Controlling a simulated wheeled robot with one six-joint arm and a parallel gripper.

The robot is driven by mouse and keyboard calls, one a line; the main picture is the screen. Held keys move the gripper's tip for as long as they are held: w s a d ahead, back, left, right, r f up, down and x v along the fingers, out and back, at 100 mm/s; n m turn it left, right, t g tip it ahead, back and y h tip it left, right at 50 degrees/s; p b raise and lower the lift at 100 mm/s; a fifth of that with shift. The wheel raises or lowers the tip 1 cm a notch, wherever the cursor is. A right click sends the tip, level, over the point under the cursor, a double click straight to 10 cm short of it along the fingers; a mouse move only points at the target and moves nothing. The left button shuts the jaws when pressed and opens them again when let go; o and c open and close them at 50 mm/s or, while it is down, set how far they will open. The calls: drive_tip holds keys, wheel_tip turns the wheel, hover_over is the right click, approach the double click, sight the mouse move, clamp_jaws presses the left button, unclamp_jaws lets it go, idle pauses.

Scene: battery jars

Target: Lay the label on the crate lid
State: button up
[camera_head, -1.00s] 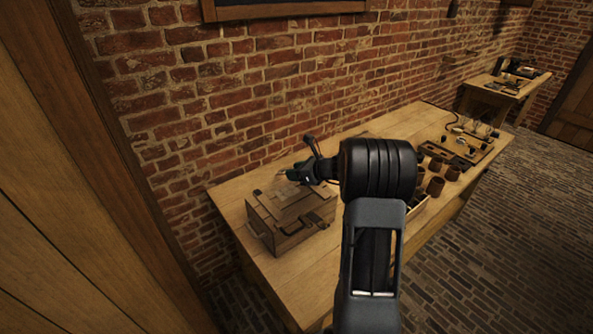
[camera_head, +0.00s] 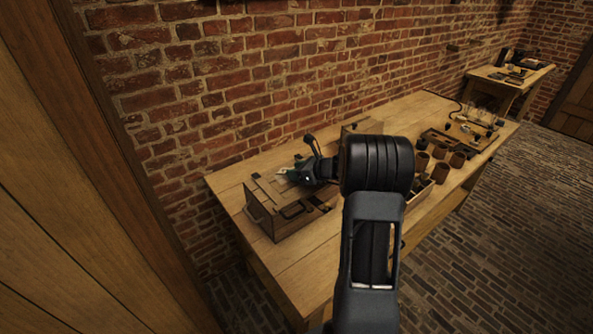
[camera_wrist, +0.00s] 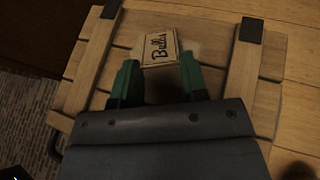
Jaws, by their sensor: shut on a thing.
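The crate lid (camera_wrist: 85,88) of wooden planks with two cross battens lies beneath the label in the wrist view. I cannot tell whether the label touches the lid. In the head view the crate (camera_head: 275,214) stands at the left end of the table, with my gripper (camera_head: 290,173) over its lid.
The wooden table (camera_head: 306,268) runs along a brick wall (camera_head: 230,85). Several brown jars (camera_head: 440,172) stand to the right of my arm. A tray with small parts (camera_head: 470,133) lies farther back. Bare tabletop lies in front of the crate.

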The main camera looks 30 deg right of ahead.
idle(0.3)
drive_tip(key=o, duration=1)
drive_tip(key=shift+c, duration=0.2)
drive_tip(key=b+v, duration=0.1)
drive_tip(key=v, duration=1.3)
drive_tip(key=s+a+n+g, duration=0.2)
drive_tip(key=a+n+g, duration=0.1)
drive_tip(key=a+n, duration=0.3)
drive_tip(key=s+a+n+g, duration=0.25)
drive_tip(key=a+n, duration=0.25)
drive_tip(key=a, duration=0.3)
drive_tip(key=s+a+n+g+h, duration=0.1)
drive_tip(key=s+a+n+h, duration=0.5)
drive_tip(key=s+n, duration=0.6)
drive_tip(key=a+n, duration=0.1)
drive_tip(key=n, duration=0.5)
drive_tip(key=shift+s+a+f+n+h, duration=0.2)
drive_tip(key=shift+s+a+n+h, duration=0.05)
drive_tip(key=shift+s+n+h, duration=0.15)
